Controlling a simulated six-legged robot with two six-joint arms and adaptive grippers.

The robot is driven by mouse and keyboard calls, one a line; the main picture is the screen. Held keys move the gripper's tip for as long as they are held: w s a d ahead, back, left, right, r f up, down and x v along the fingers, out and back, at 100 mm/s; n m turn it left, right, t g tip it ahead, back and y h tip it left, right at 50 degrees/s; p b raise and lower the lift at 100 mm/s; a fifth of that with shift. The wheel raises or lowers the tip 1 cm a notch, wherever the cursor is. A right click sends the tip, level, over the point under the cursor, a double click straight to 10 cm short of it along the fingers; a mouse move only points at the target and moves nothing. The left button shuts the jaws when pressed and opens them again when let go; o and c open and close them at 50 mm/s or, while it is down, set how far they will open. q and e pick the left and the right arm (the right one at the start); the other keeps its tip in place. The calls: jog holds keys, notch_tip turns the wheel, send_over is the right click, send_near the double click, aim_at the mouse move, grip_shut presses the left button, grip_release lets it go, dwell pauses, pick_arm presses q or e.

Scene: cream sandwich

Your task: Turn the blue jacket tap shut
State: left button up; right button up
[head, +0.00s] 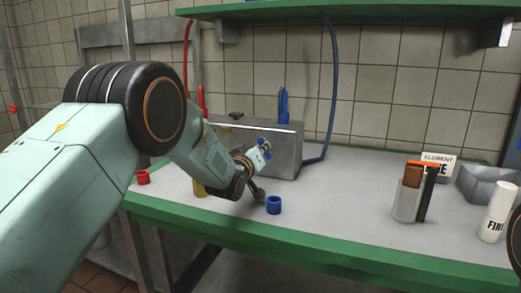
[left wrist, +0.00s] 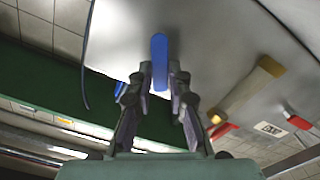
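A blue bar-like handle (left wrist: 160,55) shows in the left wrist view, between the two dark fingers of my left gripper (left wrist: 161,78). The fingers are parted, with a narrow gap beside the handle; no firm contact is clear. The wrist hides part of the box front. The fingers are too small there to read. My right gripper is not in view.
A blue upright fitting (head: 283,105) stands at the box, with a blue hose (head: 334,90) to its right. A holder (head: 406,205) and white bottle (head: 497,212) stand at right.

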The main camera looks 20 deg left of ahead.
pick_arm(q)
jog(key=o, duration=0.4)
jog(key=shift+s, duration=0.1)
jog(key=s, duration=0.7)
jog(key=s+a, duration=0.1)
jog(key=s, duration=0.3)
jog(key=shift+s, duration=0.35)
jog(key=shift+o, duration=0.2)
